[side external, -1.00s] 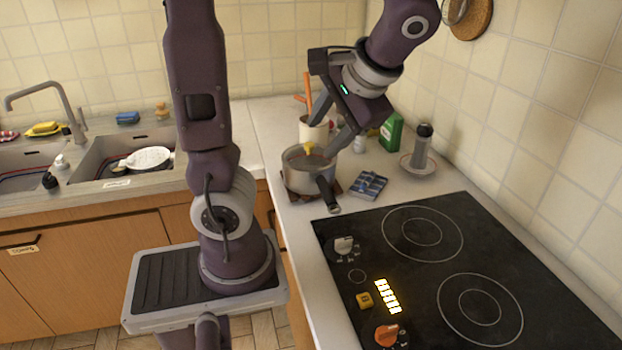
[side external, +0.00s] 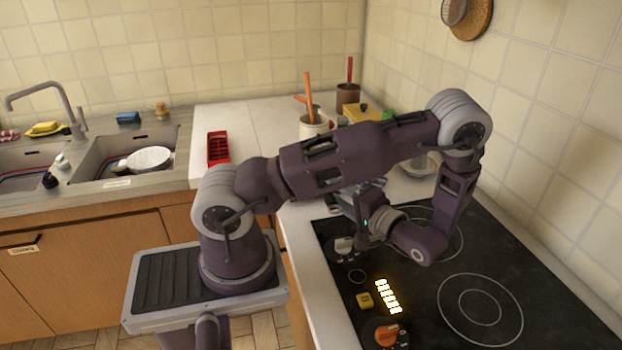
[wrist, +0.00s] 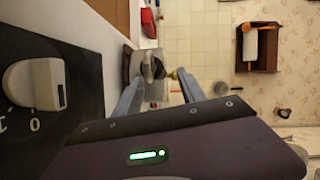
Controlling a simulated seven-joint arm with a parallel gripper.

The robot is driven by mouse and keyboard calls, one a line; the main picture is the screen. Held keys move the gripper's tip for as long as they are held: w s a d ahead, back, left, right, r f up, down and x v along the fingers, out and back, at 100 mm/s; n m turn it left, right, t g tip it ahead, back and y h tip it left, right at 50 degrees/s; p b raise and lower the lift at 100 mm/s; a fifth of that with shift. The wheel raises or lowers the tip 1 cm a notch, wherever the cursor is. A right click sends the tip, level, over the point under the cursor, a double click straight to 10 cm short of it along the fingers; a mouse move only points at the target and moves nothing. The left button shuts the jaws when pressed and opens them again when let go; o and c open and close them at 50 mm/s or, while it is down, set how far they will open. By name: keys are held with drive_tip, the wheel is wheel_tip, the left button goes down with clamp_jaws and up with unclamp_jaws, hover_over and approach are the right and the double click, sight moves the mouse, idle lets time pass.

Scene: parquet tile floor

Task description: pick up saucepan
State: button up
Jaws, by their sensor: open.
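In the wrist view the grey saucepan (wrist: 135,66) shows sideways beyond my fingertips. A dark handle (wrist: 152,66) seems to point towards the camera, and a yellowish lid knob (wrist: 175,75) is beside it. My gripper (wrist: 158,80) is open, its two fingers apart on either side of this view of the pan. I cannot tell how far the handle is from the fingertips; nothing appears held.
The black cooktop (side external: 465,265) lies below my wrist. A stove knob (wrist: 35,85) is close at the left of the wrist view. A red tray (side external: 218,148) lies on the counter left of my arm. A utensil pot (side external: 314,126) and brown cup (side external: 348,97) stand behind.

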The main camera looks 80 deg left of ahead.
drive_tip(key=x, duration=0.3)
drive_tip(key=shift+s+f, duration=0.15)
clamp_jaws()
idle(1.2)
